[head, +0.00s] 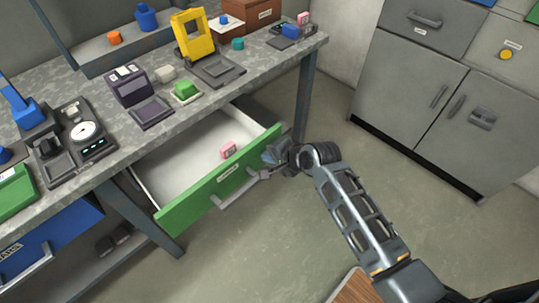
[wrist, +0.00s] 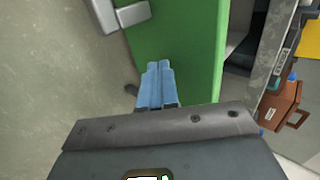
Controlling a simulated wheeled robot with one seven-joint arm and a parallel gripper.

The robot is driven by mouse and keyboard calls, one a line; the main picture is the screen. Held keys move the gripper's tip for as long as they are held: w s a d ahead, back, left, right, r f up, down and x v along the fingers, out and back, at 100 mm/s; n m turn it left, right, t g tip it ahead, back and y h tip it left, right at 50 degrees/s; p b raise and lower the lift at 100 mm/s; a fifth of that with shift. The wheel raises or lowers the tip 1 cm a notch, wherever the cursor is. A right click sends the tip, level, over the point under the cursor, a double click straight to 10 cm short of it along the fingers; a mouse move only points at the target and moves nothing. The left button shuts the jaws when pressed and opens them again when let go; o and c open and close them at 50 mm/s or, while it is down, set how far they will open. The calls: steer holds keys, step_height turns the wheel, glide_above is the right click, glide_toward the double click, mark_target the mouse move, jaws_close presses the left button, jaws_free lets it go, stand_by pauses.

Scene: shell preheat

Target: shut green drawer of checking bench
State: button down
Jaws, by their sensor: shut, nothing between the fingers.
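The green drawer (head: 205,198) of the checking bench (head: 65,85) stands pulled well out, its front facing the lower right of the head view. A grey bar handle (head: 238,190) is on its front. A small pink object (head: 228,150) lies inside. My gripper (head: 272,155) is shut and empty at the right end of the drawer front. In the wrist view its blue fingertips (wrist: 156,70) are together against or just before the green front (wrist: 175,35), beside the handle (wrist: 125,14). I cannot tell whether they touch it.
A blue drawer (head: 45,250) is below the bench at the left. Bench legs (head: 305,95) stand at either side of the green drawer. Grey cabinets (head: 415,100) line the right. The floor (head: 290,230) before the drawer is clear, apart from a brown wooden top (head: 352,288) at the bottom.

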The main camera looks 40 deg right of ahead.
steer(key=b, duration=0.3)
glide_above(228, 134)
steer(key=s, duration=0.2)
steer(key=shift+w+a+f, duration=0.1)
steer(key=shift+w, duration=0.1)
steer(key=shift+w+b, duration=0.4)
steer(key=shift+w, duration=0.3)
steer(key=shift+w+r, duration=0.2)
steer(key=shift+r, duration=0.05)
steer(key=shift+r, duration=0.1)
